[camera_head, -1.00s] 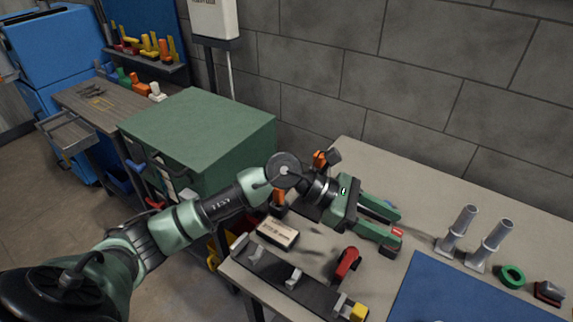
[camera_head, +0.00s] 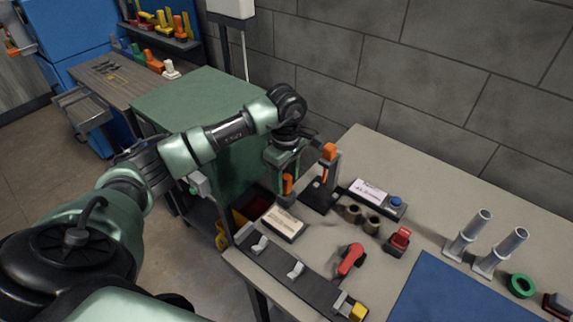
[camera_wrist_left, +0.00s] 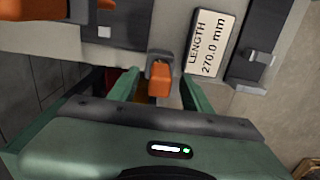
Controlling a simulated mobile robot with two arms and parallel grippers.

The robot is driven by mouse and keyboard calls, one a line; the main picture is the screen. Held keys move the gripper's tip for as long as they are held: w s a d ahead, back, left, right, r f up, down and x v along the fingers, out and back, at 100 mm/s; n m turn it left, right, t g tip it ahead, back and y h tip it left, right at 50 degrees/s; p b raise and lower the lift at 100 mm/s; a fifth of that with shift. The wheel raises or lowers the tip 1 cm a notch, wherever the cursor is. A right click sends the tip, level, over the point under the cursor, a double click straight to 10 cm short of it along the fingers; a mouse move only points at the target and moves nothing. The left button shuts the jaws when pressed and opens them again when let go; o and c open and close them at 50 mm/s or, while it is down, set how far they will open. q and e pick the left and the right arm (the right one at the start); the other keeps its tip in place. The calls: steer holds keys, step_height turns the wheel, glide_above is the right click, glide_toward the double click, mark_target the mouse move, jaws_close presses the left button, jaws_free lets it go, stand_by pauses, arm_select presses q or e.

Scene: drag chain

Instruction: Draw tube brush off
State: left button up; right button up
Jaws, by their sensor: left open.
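My left gripper (camera_head: 286,190) points down at the table's left edge, with its fingers apart. An orange handle-like piece (camera_head: 288,184) shows by the fingers. In the left wrist view this orange piece (camera_wrist_left: 160,82) sits in a grey clip between the two open green fingers, with a gap on each side. It may be the tube brush's handle; bristles are hidden and I cannot tell for sure. A second orange-topped piece (camera_head: 329,151) stands upright on a black stand (camera_head: 318,197) just right of the gripper. My right gripper is not in view.
A card reading "LENGTH 270.0 mm" (camera_wrist_left: 208,45) lies near the fingers. A black rail (camera_head: 283,275), a red-handled tool (camera_head: 351,259), brown rolls (camera_head: 362,216) and grey upright tubes (camera_head: 468,235) stand on the table (camera_head: 430,180). A green cabinet (camera_head: 190,100) is behind my left arm.

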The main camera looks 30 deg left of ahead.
arm_select(q)
steer(key=shift+f, duration=1.45)
jaws_close()
steer(key=shift+r+p, duration=0.2)
steer(key=shift+p, duration=0.1)
steer(key=shift+r+p, duration=1.25)
steer(key=shift+r, duration=1.1)
